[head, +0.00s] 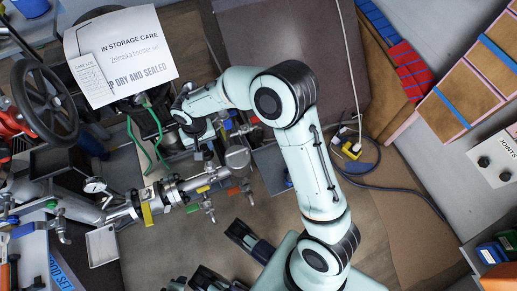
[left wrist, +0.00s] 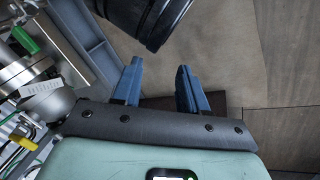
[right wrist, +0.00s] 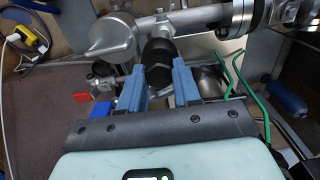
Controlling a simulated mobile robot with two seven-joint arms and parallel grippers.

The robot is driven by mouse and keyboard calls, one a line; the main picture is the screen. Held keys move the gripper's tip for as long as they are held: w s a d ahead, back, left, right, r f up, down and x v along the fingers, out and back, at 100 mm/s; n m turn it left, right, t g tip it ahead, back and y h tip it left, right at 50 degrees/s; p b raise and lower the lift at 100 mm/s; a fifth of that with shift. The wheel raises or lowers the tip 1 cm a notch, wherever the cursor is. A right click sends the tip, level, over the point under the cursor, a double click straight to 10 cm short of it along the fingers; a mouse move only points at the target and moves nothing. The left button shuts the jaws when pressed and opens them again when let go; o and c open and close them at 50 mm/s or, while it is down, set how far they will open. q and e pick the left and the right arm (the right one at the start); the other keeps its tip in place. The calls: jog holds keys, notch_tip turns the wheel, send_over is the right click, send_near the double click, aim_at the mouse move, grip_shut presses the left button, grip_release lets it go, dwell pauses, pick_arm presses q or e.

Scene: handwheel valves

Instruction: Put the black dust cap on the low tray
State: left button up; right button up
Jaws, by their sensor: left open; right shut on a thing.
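My right gripper (right wrist: 157,70) is shut on the black dust cap (right wrist: 158,50), which sits between its blue fingertips in the right wrist view. The cap is close to silver pipework; I cannot tell whether it touches it. In the head view my right gripper (head: 205,150) is over the pipework, and the cap is not clear there. A small, shallow pale-grey tray (head: 102,246) lies at lower left in the head view; I cannot tell surely that it is the low tray. My left gripper (left wrist: 157,88) is open and empty in the left wrist view.
Silver pipes with a gauge (head: 94,186) and coloured handles run beside the right gripper. A black handwheel (head: 45,100) and a paper sign (head: 120,55) stand at left. Green wires (right wrist: 250,85) hang near the right gripper. Brown floor covering (head: 425,225) is open at right.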

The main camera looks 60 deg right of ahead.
jog(key=s+d, duration=0.2)
jog(key=d, duration=0.2)
jog(key=s+d+f+p, duration=0.1)
jog(key=s+d, duration=0.1)
jog(key=d, duration=0.2)
jog(key=s+d+f+p, duration=0.1)
jog(key=s+d, duration=0.2)
jog(key=d, duration=0.1)
jog(key=shift+d+f, duration=0.15)
pick_arm(q)
jog(key=s+d+r+g+h+p, duration=0.1)
jog(key=s+d+r+g, duration=0.1)
jog(key=s+d+r, duration=0.3)
pick_arm(e)
jog(key=s+d, duration=0.9)
jog(key=f+b, duration=0.2)
jog(key=f, duration=0.5)
jog(key=f+b, duration=0.2)
jog(key=f, duration=0.5)
jog(key=s+f+b, duration=0.1)
jog(key=f+b, duration=0.1)
jog(key=f, duration=0.5)
jog(key=shift+d, duration=0.1)
pick_arm(q)
jog(key=w+a+f+t+y, duration=0.1)
jog(key=w+a+f, duration=0.3)
jog(key=f, duration=0.5)
jog(key=a, duration=0.2)
jog(key=shift+a+f, duration=0.15)
jog(key=shift+a, duration=0.2)
